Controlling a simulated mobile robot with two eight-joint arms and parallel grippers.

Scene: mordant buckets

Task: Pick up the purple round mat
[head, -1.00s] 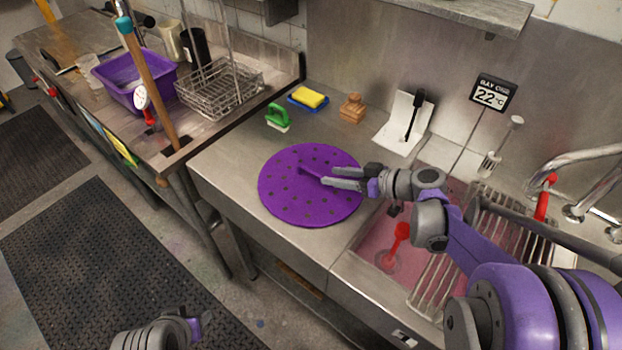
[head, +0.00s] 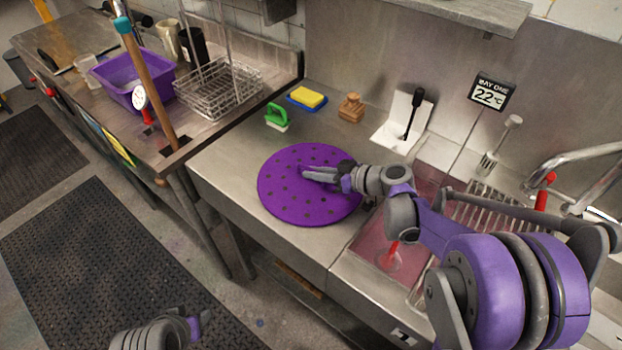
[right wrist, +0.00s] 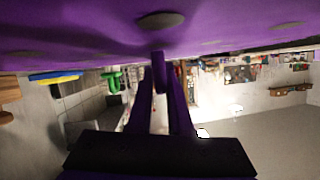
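The purple round mat (head: 283,202), dotted with dark holes, lies flat on the steel counter left of the sink. A purple upright grip stands near its middle. My right gripper (head: 312,173) is over the mat with its fingers at this grip. In the right wrist view the grip (right wrist: 158,70) shows between the finger ends, below the mat's underside-up purple surface (right wrist: 90,28). I cannot tell whether the fingers press on it. My left gripper (head: 197,326) is low at the bottom edge, away from the mat, its fingers barely visible.
Behind the mat are a green-handled brush (head: 277,117), a yellow sponge (head: 308,97) on a blue tray, and a wooden block (head: 351,107). The sink with a rack (head: 490,218) lies right. A purple tub (head: 125,85) and wire basket (head: 218,95) stand on the left table.

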